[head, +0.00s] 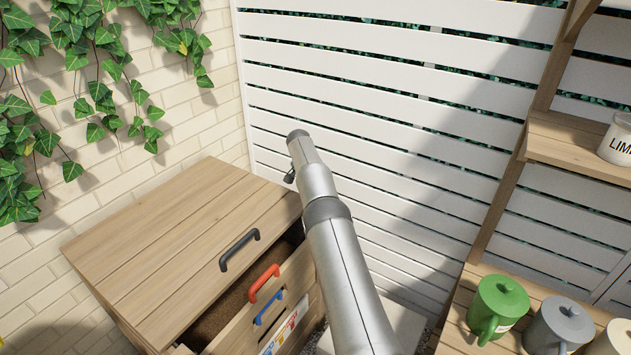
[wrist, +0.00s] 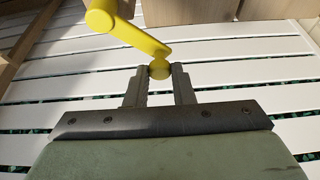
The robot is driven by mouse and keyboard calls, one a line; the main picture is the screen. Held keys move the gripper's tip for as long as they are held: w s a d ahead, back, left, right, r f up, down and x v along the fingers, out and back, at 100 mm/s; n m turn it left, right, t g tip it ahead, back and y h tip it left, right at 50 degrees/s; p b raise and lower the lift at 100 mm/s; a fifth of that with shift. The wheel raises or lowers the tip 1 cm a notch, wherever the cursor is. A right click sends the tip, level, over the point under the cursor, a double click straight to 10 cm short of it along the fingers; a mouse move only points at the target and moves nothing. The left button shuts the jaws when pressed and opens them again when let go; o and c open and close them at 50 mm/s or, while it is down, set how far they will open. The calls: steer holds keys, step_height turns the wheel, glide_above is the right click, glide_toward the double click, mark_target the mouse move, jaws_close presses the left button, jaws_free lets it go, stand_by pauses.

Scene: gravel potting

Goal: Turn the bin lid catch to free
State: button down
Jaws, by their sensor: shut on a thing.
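The catch is a yellow lever (wrist: 135,38) in the wrist view, with a thick round end at the upper left and a ball-like end at the lower right. My gripper (wrist: 161,72) is shut on that ball end, one finger on each side. The wooden bin (head: 290,310) stands at the lower left of the head view. Its plank lid (head: 180,245) has a black handle (head: 240,249). A dark gap with brown inside shows below the lid's front edge. The catch and my fingertips cannot be made out in the head view, where my arm crosses the bin's right side.
The bin front carries a red handle (head: 264,284) and a blue handle (head: 268,307). A white slatted fence (head: 400,130) stands behind. At right, a bench holds green (head: 498,305) and grey (head: 560,325) lidded pots.

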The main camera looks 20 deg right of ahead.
steer(key=c, duration=1.3)
jaws_free()
steer(key=shift+o, duration=0.2)
steer(key=b+v, duration=0.2)
steer(key=v, duration=1.5)
steer(key=shift+r, duration=0.2)
